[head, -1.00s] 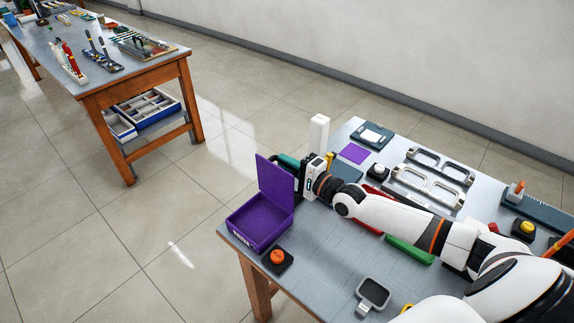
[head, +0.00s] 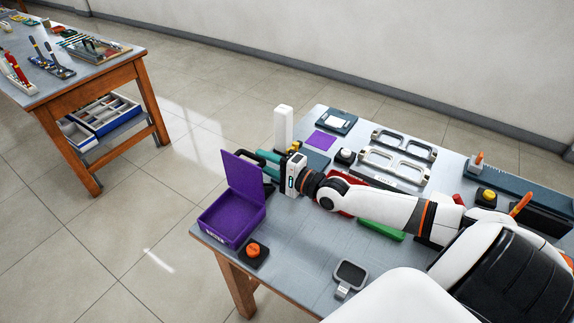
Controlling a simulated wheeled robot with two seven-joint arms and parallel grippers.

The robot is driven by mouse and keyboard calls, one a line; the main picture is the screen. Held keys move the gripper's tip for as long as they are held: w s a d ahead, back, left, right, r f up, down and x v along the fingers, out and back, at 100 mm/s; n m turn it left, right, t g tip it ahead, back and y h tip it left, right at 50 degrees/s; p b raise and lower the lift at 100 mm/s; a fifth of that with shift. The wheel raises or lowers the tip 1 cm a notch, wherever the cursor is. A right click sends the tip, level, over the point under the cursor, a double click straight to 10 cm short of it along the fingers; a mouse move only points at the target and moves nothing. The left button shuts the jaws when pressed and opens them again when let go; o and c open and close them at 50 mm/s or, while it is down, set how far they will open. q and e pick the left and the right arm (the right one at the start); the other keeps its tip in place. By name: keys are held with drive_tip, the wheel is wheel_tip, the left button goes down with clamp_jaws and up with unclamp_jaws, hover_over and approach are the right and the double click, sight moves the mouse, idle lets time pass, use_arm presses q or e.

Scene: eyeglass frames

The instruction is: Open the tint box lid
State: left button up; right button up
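The purple tint box (head: 232,222) stands at the left front corner of the workbench. Its purple lid (head: 243,177) is up, standing tilted at the back edge, and the box interior shows open and empty. My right gripper (head: 262,164) reaches in from the right, beside and behind the raised lid. Its dark fingers look spread apart, and the lid partly hides them; I cannot tell if one touches it. My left gripper is not in view.
An orange button on a dark base (head: 253,252) sits right in front of the box. A white post (head: 283,127) stands behind my gripper. Eyeglass frames (head: 396,158) lie in fixtures at the back. A grey mirror-like tool (head: 350,274) lies at the front. Another bench (head: 100,80) stands far left.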

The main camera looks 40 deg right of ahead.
drive_tip(key=v, duration=0.8)
drive_tip(key=shift+s, duration=0.1)
idle(0.3)
